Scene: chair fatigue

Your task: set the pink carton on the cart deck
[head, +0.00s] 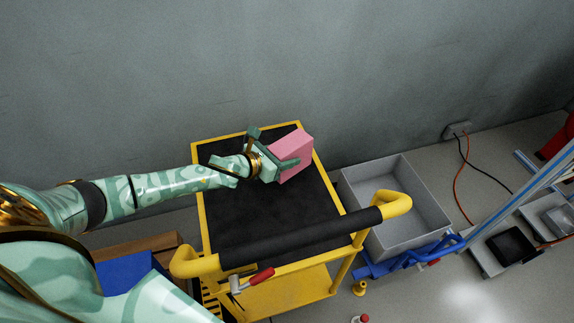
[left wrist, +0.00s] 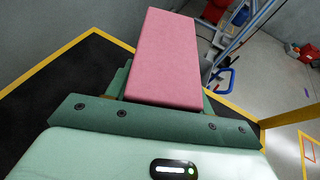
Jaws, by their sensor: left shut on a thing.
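The pink carton (head: 293,154) is a small box near the far right part of the cart deck in the head view. My left gripper (head: 284,161) is shut on it. The carton also fills the middle of the left wrist view (left wrist: 163,58), standing out from between the green jaws (left wrist: 160,115). The cart deck (head: 262,212) is a black mat with a yellow rim, below the carton. I cannot tell whether the carton touches the deck or is held just above it. My right gripper is not in view.
A black and yellow push handle (head: 300,237) crosses the cart's near side. A red-handled tool (head: 257,279) hangs near it. An empty grey bin (head: 395,210) stands right of the cart. A grey wall (head: 300,60) rises behind. Most of the deck is clear.

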